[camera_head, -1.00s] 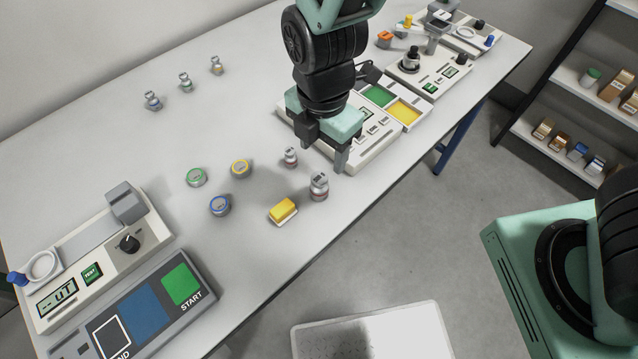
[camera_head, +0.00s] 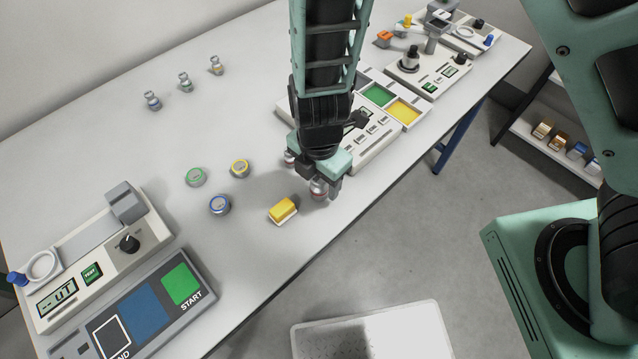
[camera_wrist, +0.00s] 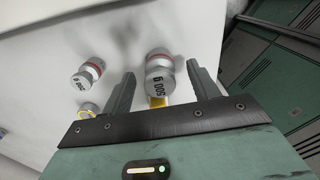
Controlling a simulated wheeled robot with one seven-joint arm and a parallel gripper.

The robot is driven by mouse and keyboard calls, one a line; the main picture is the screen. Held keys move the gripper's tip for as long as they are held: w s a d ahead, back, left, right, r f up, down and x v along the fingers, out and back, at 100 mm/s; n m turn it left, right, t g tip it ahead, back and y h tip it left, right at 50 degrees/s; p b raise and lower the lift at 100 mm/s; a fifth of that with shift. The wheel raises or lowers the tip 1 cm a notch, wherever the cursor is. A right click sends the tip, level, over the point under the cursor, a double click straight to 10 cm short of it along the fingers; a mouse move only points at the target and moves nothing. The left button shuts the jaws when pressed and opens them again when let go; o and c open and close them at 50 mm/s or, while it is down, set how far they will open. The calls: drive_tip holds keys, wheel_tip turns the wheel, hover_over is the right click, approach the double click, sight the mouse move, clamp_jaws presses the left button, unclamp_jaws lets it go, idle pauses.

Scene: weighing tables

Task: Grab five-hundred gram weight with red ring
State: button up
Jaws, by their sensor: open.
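The five-hundred gram weight (camera_wrist: 160,66) is a silver cylinder with a red ring; its label looks like "500 g" upside down in the wrist view. In the head view the weight (camera_head: 319,190) stands near the front table edge, partly hidden by my gripper. My gripper (camera_head: 324,183) is open and low over it. In the wrist view the fingers of my gripper (camera_wrist: 161,72) lie on either side of the weight, with gaps visible. A smaller red-ringed weight (camera_wrist: 88,72) stands to the left, apart from the fingers; its label is hard to read.
A yellow block (camera_head: 283,209) lies close to the left of the weight. Green-, yellow- and blue-ringed round items (camera_head: 220,205) sit farther left. A white device (camera_head: 376,151) stands behind my gripper at the right. The front table edge (camera_head: 300,256) is near.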

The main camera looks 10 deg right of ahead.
clamp_jaws()
